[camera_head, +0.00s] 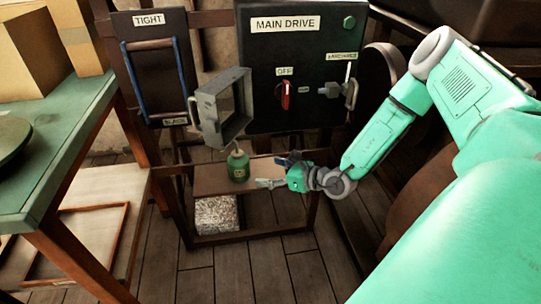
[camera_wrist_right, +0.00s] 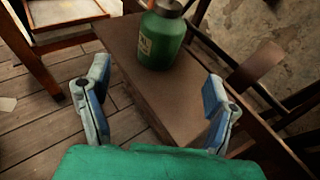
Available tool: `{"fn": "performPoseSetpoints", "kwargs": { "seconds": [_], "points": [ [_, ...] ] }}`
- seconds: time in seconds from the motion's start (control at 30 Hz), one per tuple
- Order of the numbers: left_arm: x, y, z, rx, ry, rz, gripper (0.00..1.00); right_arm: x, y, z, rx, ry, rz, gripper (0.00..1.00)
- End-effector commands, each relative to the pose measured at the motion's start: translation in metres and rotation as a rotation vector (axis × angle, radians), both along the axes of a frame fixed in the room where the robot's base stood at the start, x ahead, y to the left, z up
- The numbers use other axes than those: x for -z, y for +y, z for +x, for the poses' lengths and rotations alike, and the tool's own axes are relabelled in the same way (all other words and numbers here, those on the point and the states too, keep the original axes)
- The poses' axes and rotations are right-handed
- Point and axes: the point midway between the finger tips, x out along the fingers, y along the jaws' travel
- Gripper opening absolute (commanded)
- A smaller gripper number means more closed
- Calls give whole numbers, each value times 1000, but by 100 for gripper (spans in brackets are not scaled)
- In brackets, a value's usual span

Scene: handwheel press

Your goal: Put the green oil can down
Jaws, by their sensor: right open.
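The green oil can (camera_head: 238,166) stands upright on a brown shelf (camera_head: 213,182) below the dark control panel. It has a pale label and a thin spout at its top. In the right wrist view the can (camera_wrist_right: 162,38) stands on the shelf (camera_wrist_right: 125,50), ahead of the fingers and apart from them. My right gripper (camera_head: 279,171) is to the right of the can in the head view. Its fingers are spread in the right wrist view (camera_wrist_right: 155,105), with nothing between them. My left gripper is not in view.
The main drive panel (camera_head: 300,60) with a red switch (camera_head: 285,95) is above the shelf. A grey open frame (camera_head: 222,108) hangs just above the can. A speckled block (camera_head: 216,214) sits under the shelf. A green-topped table (camera_head: 60,140) stands at the left.

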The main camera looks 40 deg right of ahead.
Motion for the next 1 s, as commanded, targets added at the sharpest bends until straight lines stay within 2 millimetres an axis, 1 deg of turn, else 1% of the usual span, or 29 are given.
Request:
{"fn": "performPoseSetpoints", "kwargs": {
  "seconds": [0.07,0.13,0.17,0.27,0.3,0.37,0.4,0.43,0.47,0.5,0.57,0.6,0.67,0.7,0.77,0.8,0.83,0.9,1.0],
  "points": [
    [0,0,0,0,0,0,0,-1,0,-2,-2,0,0,77],
    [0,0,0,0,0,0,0,1,10,-4,-36,10,-2,77],
    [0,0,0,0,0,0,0,3,19,-7,-67,19,-5,77],
    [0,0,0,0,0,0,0,14,69,-28,-256,82,-25,77],
    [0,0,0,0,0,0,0,20,96,-44,-371,119,-44,77],
    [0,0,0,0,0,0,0,32,138,-80,-580,188,-90,77],
    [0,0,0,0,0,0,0,42,163,-112,-740,242,-137,77],
    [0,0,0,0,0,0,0,49,179,-139,-865,280,-182,77],
    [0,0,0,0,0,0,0,56,189,-167,-992,319,-235,77],
    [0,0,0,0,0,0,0,65,197,-204,-1161,363,-318,77],
    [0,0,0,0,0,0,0,76,194,-252,-1394,413,-460,77],
    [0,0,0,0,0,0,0,82,185,-278,-1541,431,-569,77],
    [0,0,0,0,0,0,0,90,165,-306,-1739,435,-749,77],
    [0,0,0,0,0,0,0,93,150,-317,-1861,416,-879,77],
    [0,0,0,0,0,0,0,96,129,-323,-2014,356,-1077,77],
    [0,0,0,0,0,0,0,96,119,-322,-2099,295,-1206,77],
    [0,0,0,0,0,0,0,96,113,-319,-2151,240,-1295,77],
    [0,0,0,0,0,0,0,93,109,-309,-2238,96,-1477,77],
    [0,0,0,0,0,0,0,88,114,-297,-2297,-109,-1655,77]
  ]
}}
